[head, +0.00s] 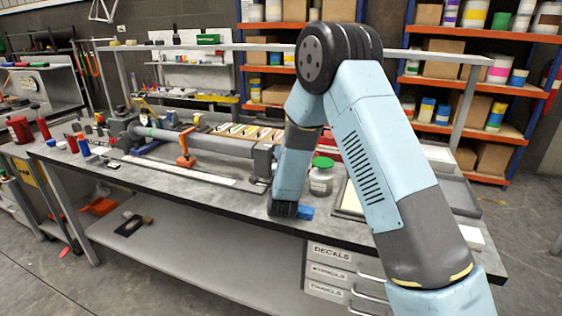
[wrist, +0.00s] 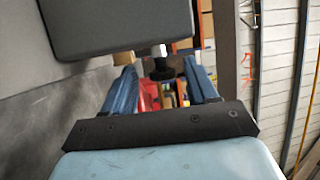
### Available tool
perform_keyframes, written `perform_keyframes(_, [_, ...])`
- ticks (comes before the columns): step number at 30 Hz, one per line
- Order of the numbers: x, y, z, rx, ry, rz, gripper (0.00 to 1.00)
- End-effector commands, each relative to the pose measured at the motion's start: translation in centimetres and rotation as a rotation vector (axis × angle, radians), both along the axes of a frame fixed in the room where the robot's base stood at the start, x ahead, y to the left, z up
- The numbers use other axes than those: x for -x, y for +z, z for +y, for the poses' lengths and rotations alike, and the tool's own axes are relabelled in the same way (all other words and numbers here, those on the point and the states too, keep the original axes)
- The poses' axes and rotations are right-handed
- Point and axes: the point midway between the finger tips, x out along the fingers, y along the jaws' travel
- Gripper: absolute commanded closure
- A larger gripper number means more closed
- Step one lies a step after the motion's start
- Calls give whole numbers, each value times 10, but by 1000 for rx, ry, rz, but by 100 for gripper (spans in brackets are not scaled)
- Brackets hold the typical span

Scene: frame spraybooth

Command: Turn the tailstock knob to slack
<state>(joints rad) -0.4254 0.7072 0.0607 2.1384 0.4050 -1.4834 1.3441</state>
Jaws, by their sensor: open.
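The tailstock (head: 263,160) is a dark grey block at the right end of the long bar fixture on the bench. In the wrist view a dark grey block (wrist: 115,25), apparently the tailstock, fills the upper left. A small black knob (wrist: 162,70) on a pale stem shows just below its edge. My gripper (wrist: 160,82) is open, with one blue finger on each side of the knob in the picture. Gaps show on both sides; I cannot tell how deep the knob sits between the fingers.
A green-lidded jar (head: 321,178) stands right of the tailstock, close behind my arm. An orange clamp (head: 185,158) stands along the bar. Shelves (head: 480,85) stand behind. The front strip of the bench (head: 190,190) is mostly clear.

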Motion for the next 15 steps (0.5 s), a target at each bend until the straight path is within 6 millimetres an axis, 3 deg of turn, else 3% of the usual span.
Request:
perform_keyframes(8, [6,-1,-1,0,-2,0,42])
perform_keyframes(15, [43,-8,-3,0,-1,2,42])
